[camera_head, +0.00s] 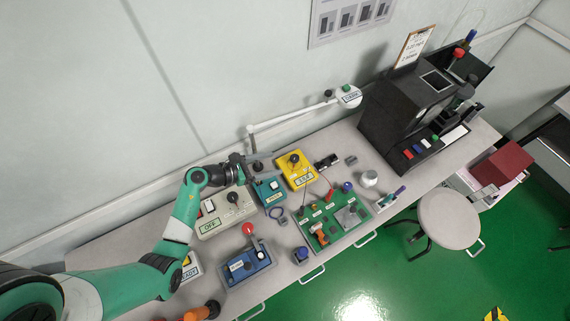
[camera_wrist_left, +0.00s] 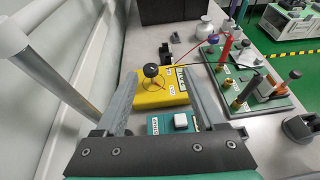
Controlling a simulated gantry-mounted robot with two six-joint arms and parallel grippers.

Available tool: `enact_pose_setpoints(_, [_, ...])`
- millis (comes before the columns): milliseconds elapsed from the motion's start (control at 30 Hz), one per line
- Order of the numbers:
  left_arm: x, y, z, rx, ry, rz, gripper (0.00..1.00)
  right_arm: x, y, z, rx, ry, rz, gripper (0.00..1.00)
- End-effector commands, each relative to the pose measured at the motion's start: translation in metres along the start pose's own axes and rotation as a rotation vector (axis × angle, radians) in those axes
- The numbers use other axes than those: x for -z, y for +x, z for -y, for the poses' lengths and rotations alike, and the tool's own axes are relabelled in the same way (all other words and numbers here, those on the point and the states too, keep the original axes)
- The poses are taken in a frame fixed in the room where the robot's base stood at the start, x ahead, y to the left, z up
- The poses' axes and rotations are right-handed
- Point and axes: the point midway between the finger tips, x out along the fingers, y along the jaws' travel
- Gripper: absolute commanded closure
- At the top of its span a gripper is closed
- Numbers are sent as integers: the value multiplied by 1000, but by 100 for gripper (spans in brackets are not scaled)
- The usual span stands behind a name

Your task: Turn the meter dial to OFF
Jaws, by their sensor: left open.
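The yellow handheld meter (camera_head: 297,170) lies on the grey bench with a round black dial (camera_head: 294,159) on its face. The dial shows in the left wrist view (camera_wrist_left: 151,70), framed between my fingers from that viewpoint. I cannot read its setting. My left gripper (camera_head: 266,164) is open and empty, left of the yellow meter in the head view, with its fingers pointing towards it. I see no contact with the dial. A grey box (camera_head: 226,212) with a black knob and a label reading OFF sits left of the meter. My right gripper is not in view.
A small teal box (camera_head: 270,190) sits beside the yellow meter. A green board (camera_head: 333,222) with several upright parts lies to the right. A blue box (camera_head: 246,264) with a red-topped lever stands in front. A lamp arm (camera_head: 295,118) runs along the wall behind.

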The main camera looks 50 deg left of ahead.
Motion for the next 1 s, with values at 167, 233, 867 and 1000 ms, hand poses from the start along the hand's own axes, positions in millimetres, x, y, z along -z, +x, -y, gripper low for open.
enact_pose_setpoints(167, [37,-6,-16,-52,-39,-8,29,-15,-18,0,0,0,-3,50])
enact_pose_setpoints(233, [34,-7,-16,-54,-39,-7,29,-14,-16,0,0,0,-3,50])
enact_pose_setpoints(867, [36,97,-21,-51,-37,-5,29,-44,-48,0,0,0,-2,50])
enact_pose_setpoints(1000, [34,108,-22,-52,-38,-5,29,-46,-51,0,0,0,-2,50])
